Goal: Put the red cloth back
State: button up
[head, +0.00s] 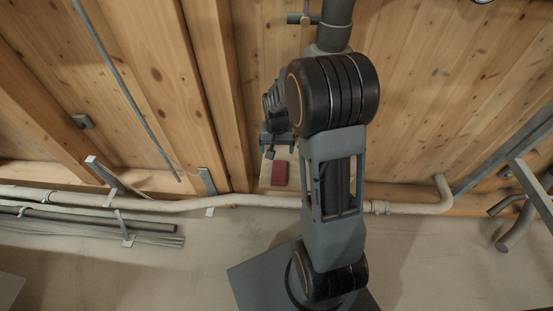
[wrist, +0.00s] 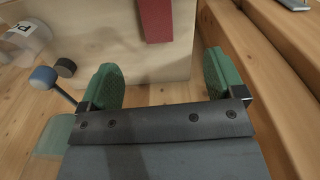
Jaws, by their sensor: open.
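The red cloth (head: 279,174) shows as a small dark red rectangle against a pale wooden block or panel (head: 266,182), left of my arm in the head view. In the wrist view the red cloth (wrist: 155,20) is a flat strip at the top, on the pale panel (wrist: 110,35); its upper part is out of frame. My gripper (head: 277,141) is just above the cloth in the head picture. In the wrist view the green fingers of my gripper (wrist: 162,75) are apart with nothing between them. The cloth lies ahead of the gap, apart from both fingers.
Left of the fingers in the wrist view are a blue-ended stick (wrist: 43,77), a dark round cap (wrist: 65,67) and a clear labelled container (wrist: 27,38). A wooden beam (wrist: 265,70) runs along the right. In the head view a pale pipe (head: 250,200) crosses below the cloth.

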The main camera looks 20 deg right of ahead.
jog(key=s+a+r+n+t, duration=0.2)
jog(key=s+a+r+n, duration=0.3)
jog(key=s+r, duration=0.7)
jog(key=shift+s+a+r+t, duration=0.25)
jog(key=shift+s+a+t, duration=0.15)
jog(key=shift+s+a, duration=1)
